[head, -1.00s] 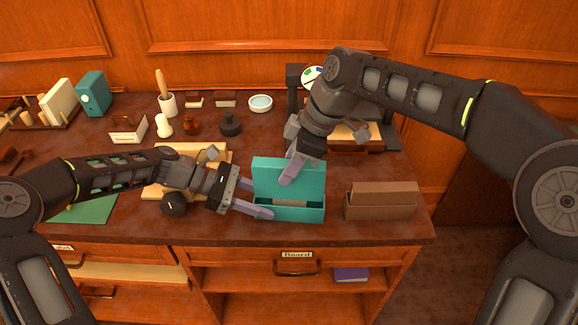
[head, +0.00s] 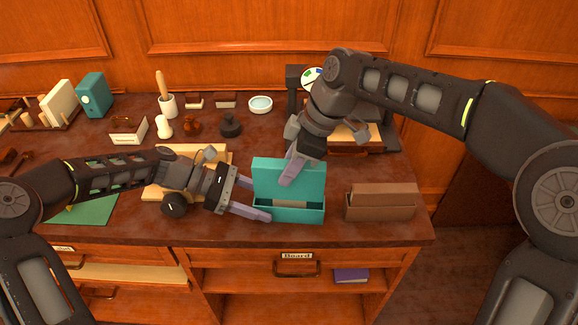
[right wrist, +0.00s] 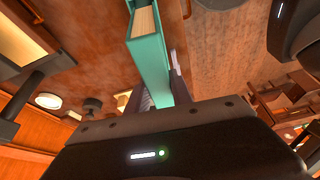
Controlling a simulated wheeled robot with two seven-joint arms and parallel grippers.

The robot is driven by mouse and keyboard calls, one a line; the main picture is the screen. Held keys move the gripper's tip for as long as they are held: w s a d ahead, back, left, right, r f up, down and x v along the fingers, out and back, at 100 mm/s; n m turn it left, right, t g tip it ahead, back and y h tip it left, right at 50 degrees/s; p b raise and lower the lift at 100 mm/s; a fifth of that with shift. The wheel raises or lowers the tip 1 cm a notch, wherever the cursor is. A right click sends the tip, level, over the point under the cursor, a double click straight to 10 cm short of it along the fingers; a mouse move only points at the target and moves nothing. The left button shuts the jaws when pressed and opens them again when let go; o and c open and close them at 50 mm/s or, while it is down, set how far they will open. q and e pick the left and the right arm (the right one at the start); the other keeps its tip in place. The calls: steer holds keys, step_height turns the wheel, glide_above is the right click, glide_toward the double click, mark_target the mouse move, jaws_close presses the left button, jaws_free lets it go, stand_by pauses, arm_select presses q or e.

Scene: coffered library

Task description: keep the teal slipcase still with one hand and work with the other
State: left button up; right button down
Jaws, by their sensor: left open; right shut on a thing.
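The teal slipcase (head: 305,213) stands on the desk near its front edge, with a tall back part and a lower front wall. A pale strip shows inside it. In the right wrist view, a teal piece (right wrist: 150,60) with a cream inside runs up from between the fingers. My right gripper (head: 289,172) reaches down from above and is shut on the tall back part; the exact grip is partly hidden. My left gripper (head: 258,197) is open at the slipcase's left end, one finger behind its front corner and one in front; contact cannot be told.
A brown slipcase (head: 380,212) stands just to the right. A cream board (head: 215,155) and a green mat (head: 95,209) lie to the left. Stamps, a white bowl (head: 260,104) and a teal box (head: 93,95) stand behind. The desk's front edge is close.

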arm_select(q)
steer(key=shift+p+v, duration=1.2)
steer(key=shift+v, duration=1.1)
arm_select(e)
steer(key=shift+r, duration=1.35)
arm_select(q)
steer(key=shift+p+v, duration=1.05)
steer(key=shift+v, duration=1.4)
arm_select(e)
steer(key=shift+r, duration=1.05)
